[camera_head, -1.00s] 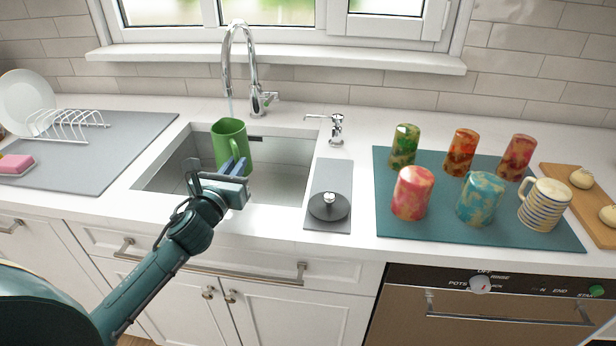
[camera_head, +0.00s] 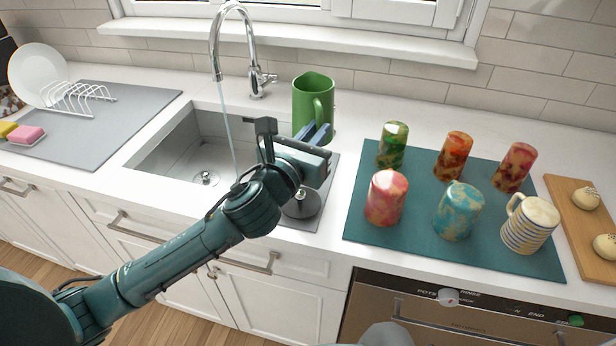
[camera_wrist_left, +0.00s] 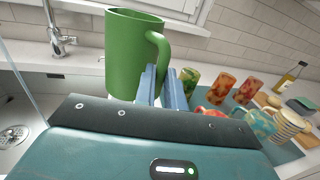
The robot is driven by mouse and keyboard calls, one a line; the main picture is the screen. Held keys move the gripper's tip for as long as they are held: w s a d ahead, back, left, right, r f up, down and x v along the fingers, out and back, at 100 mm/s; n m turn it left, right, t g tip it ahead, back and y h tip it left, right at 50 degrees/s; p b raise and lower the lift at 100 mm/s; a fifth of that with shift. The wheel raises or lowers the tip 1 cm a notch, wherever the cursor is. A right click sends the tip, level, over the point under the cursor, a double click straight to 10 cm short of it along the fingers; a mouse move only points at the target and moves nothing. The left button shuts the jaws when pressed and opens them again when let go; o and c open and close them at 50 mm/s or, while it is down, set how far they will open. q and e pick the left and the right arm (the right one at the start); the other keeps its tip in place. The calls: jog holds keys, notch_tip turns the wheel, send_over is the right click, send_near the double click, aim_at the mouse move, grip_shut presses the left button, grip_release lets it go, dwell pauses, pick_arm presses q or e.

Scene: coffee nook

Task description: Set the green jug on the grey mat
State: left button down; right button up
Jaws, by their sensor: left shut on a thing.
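The green jug (camera_head: 312,92) is upright, right of the sink and in front of the window wall. My left gripper (camera_head: 318,134) is shut on its handle side. In the left wrist view the jug (camera_wrist_left: 130,55) stands before the blue fingers (camera_wrist_left: 162,88), which are at its handle. It appears held above the counter; its base is partly hidden by my gripper. The grey mat (camera_head: 120,128) lies on the counter left of the sink, with its front middle bare. My right gripper is not in view.
A white rack (camera_head: 78,98), plate (camera_head: 36,74) and sponges (camera_head: 24,133) occupy the grey mat's back and left. Water runs from the tap (camera_head: 228,30) into the sink (camera_head: 160,150). A teal mat (camera_head: 400,238) with several cups lies right. A dark disc (camera_head: 303,205) is below my gripper.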

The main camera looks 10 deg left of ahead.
pick_arm(q)
notch_tip(320, 180, down, 10)
jog(key=shift+s+d+r+b, duration=0.1)
jog(key=shift+d+b, duration=0.05)
jog(key=shift+b, duration=1.1)
jog(key=shift+r, duration=0.1)
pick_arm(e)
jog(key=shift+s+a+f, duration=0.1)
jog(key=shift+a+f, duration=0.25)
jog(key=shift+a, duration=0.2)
pick_arm(q)
jog(key=shift+f, duration=0.2)
jog(key=c, duration=1.5)
grip_release()
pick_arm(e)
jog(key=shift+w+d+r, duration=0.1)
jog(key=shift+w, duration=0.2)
